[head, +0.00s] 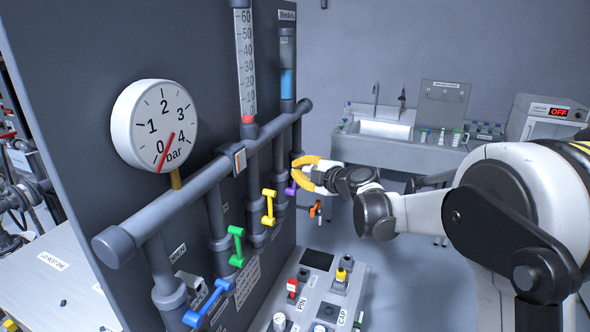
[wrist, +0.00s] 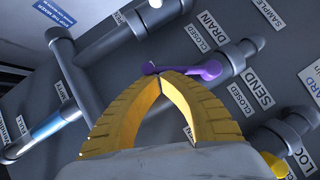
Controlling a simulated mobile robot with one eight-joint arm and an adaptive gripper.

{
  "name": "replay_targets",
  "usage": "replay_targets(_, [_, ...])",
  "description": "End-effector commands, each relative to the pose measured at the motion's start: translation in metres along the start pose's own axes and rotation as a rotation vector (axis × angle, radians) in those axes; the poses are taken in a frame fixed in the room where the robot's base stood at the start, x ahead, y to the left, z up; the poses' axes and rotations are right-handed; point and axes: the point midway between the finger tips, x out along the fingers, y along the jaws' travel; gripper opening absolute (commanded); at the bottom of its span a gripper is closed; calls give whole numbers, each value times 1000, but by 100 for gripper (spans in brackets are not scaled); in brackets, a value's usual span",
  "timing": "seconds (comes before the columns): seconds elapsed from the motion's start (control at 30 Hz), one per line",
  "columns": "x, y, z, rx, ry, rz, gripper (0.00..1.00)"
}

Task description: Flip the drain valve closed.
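The purple valve handle (wrist: 195,70) lies just beyond my fingertips in the wrist view, on a grey pipe between the DRAIN (wrist: 207,22) and SEND (wrist: 258,93) labels. It also shows in the head view (head: 291,188), a little below my gripper. My gripper (head: 293,167) has yellow fingers. In the wrist view its fingertips (wrist: 159,73) meet in a point, with nothing seen between them. They overlap the handle's free end in the picture; I cannot tell whether they touch it. CLOSED labels (wrist: 195,38) sit near the pipes.
A yellow handle (head: 268,207), a green handle (head: 237,246) and a blue handle (head: 207,304) sit nearer along the panel. An orange handle (head: 316,209) is beyond. The grey manifold pipe (head: 205,177) runs above them. A button console (head: 318,296) stands below.

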Motion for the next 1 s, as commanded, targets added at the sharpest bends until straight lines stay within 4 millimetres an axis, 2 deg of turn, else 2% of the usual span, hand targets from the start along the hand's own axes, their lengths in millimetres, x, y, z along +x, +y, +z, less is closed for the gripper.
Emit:
replay_targets(0.33, [14,2,21,272,-1,-182,0])
replay_targets(0.7, [26,-8,40,552,0,-369,0])
replay_targets(1.0, [33,-17,48,685,1,-457,0])
